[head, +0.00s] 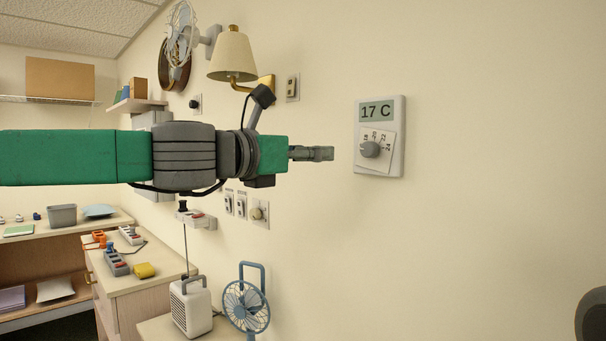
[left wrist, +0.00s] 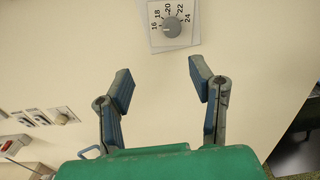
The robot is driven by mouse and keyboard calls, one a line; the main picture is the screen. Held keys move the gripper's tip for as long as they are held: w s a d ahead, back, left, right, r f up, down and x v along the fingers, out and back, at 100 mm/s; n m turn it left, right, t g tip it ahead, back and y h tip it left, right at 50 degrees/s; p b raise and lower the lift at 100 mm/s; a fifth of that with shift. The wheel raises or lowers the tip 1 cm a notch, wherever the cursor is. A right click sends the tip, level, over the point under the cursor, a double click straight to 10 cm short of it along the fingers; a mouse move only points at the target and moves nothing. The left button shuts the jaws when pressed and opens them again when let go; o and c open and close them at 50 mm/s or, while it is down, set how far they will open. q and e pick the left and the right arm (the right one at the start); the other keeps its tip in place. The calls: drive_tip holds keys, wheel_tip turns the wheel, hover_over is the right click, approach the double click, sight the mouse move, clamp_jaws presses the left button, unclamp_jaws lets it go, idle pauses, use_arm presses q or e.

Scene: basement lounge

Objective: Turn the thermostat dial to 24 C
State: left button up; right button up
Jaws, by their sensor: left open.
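The thermostat (head: 397,110) is a white box on the wall to the right of centre in the head view, and its display reads 17 C. Its grey round dial (head: 369,149) sits on a tilted white plate with a printed scale. In the left wrist view the dial (left wrist: 172,27) is at the top, with marks from 16 to 24 around it. My left gripper (head: 331,153) is left of the dial, apart from it. In the left wrist view its two fingers (left wrist: 160,84) are spread and empty, short of the dial. My right gripper is not in view.
The wall around the thermostat is bare. Left of it are a wall lamp (head: 232,55), light switches (head: 234,204) and a knob plate (head: 260,213). Below stand a blue fan (head: 246,306) and a white heater (head: 190,307). A dark rounded object (head: 592,318) shows at lower right.

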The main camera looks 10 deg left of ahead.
use_arm(q)
drive_tip(key=p, duration=0.1)
approach(366, 152)
drive_tip(key=w+d, duration=0.2)
drive_tip(key=d, duration=0.1)
drive_tip(key=x, duration=0.2)
drive_tip(key=p+x, duration=0.1)
drive_tip(key=shift+w+d+r, duration=0.1)
drive_tip(key=shift+w+r, duration=0.15)
drive_tip(key=shift+w, duration=0.1)
drive_tip(key=shift+w+p, duration=0.4)
drive_tip(key=shift+w, duration=1.35)
drive_tip(key=shift+d, duration=0.95)
drive_tip(key=c, duration=1.1)
drive_tip(key=shift+w+a+f, duration=0.15)
drive_tip(key=shift+a, duration=0.15)
clamp_jaws()
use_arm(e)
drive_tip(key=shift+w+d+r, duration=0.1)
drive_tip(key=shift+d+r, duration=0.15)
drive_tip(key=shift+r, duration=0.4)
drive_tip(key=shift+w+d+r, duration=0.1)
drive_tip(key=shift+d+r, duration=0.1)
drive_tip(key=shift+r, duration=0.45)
